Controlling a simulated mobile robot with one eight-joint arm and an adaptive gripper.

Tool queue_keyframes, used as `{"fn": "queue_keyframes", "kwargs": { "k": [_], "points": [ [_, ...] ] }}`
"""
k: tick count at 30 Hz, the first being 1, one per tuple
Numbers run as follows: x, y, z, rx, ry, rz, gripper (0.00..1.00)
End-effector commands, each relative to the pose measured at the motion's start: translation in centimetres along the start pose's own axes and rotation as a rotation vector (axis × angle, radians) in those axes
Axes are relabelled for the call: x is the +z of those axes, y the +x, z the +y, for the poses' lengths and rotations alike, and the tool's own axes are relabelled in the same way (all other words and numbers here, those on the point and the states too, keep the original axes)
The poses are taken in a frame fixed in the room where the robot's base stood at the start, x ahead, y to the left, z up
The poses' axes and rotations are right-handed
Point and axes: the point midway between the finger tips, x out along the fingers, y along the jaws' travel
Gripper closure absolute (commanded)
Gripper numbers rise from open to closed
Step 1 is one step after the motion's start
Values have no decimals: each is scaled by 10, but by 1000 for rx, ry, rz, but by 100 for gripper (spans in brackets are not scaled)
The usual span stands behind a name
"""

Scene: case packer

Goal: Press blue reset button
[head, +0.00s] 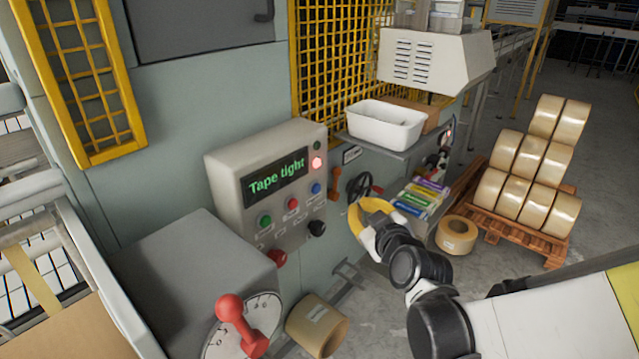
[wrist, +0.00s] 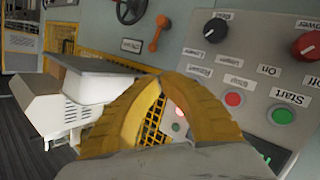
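The blue button (head: 315,188) is on the right side of the grey control panel (head: 228,180), right of a red button (head: 293,204) and a green button (head: 265,221). My gripper (head: 356,205) is yellow, to the right of the panel and apart from the blue button in the picture. In the wrist view my gripper's curved fingers (wrist: 161,75) meet at their tips, with nothing held. There the panel appears upside down, with the red button (wrist: 233,99) and green button (wrist: 283,115) visible. The blue button is not visible there; the right finger seems to cover it.
The panel display (head: 277,177) reads "Tape tight", with a lit red lamp (head: 317,163) beside it. A black knob (head: 317,228) and red knob (head: 277,258) protrude below the buttons. A handwheel (head: 360,187), orange lever (head: 334,182) and white bin (head: 385,125) are to the right.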

Motion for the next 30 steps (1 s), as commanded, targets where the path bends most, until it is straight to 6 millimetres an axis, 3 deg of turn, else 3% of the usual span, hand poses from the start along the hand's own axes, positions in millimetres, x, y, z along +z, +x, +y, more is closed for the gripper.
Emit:
{"fn": "queue_keyframes", "kwargs": {
  "k": [16,30],
  "points": [
    [-29,55,-30,-1,-2,1,100],
    [-36,66,-36,0,0,1,100]
  ]
}}
